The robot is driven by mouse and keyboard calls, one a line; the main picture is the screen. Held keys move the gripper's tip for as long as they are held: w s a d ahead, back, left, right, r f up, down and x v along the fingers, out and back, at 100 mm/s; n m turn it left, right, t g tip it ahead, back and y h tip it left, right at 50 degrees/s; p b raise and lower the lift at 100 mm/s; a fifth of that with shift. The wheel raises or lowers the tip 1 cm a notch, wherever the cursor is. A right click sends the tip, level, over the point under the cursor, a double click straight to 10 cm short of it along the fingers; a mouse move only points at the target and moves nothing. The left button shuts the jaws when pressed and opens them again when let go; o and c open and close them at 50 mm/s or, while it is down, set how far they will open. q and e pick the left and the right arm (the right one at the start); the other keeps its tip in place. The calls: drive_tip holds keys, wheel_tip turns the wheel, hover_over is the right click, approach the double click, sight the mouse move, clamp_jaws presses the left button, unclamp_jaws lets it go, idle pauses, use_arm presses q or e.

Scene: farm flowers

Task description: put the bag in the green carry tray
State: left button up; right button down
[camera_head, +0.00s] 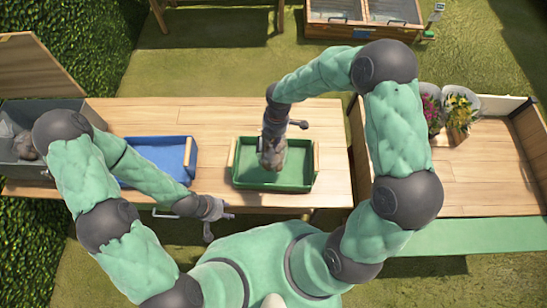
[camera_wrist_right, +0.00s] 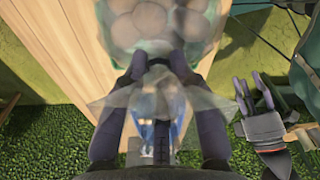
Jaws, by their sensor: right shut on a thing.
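The green carry tray (camera_head: 247,181) with wooden end handles sits on the wooden table in the head view. My right gripper (camera_head: 272,142) points down over the tray. It is shut on the gathered clear top of a bag (camera_head: 271,160) of round brownish things. The bag is over or inside the tray, and I cannot tell whether it touches the floor of it. In the right wrist view the bag (camera_wrist_right: 165,25) hangs beyond the fingers. My left gripper (camera_head: 222,223) is empty and open at the table's front edge, left of the tray.
A blue tray (camera_head: 157,142) sits left of the green one. A grey crate (camera_head: 62,104) with another bag (camera_head: 24,145) stands at the far left. Wrapped flowers (camera_head: 459,110) stand in a wooden bed at the right. The table right of the green tray is clear.

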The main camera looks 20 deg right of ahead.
sight(271, 170)
drive_tip(key=shift+f+b, duration=1.15)
drive_tip(key=shift+f, duration=3.35)
drive_tip(key=c, duration=0.9)
unclamp_jaws()
